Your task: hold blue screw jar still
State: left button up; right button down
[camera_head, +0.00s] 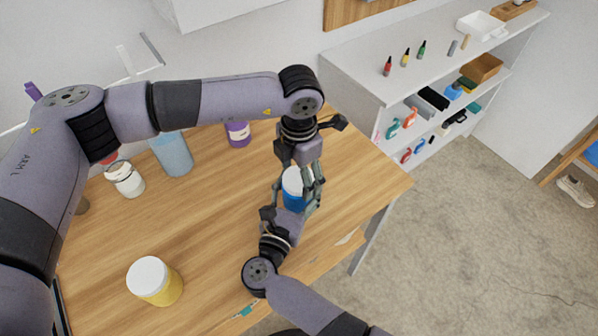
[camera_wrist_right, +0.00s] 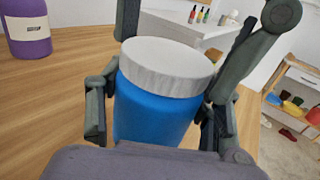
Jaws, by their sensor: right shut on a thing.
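The blue screw jar (camera_head: 291,200) stands on the wooden table with its pale lid (camera_head: 292,179) on. In the right wrist view the blue jar (camera_wrist_right: 155,115) is upright under its broad whitish lid (camera_wrist_right: 168,66). My right gripper (camera_head: 299,201) comes from the near side and is shut on the jar's body, with finger parts on both sides. My left gripper (camera_head: 310,178) reaches down from above, close beside the lid. Its fingers overlap those of the right gripper, so I cannot tell whether it grips the lid.
A yellow jar (camera_head: 155,283), a white-lidded jar (camera_head: 127,181), a blue container (camera_head: 172,154) and a purple jar (camera_head: 238,135) stand on the wooden table (camera_head: 215,230). A white shelf unit (camera_head: 350,62) stands behind the table's right end. Bare tabletop lies left of the grippers.

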pick_arm(q)
jog(key=shift+o, duration=0.9)
jog(key=shift+r, duration=2.25)
jog(key=o, duration=0.5)
jog(key=shift+r, duration=0.1)
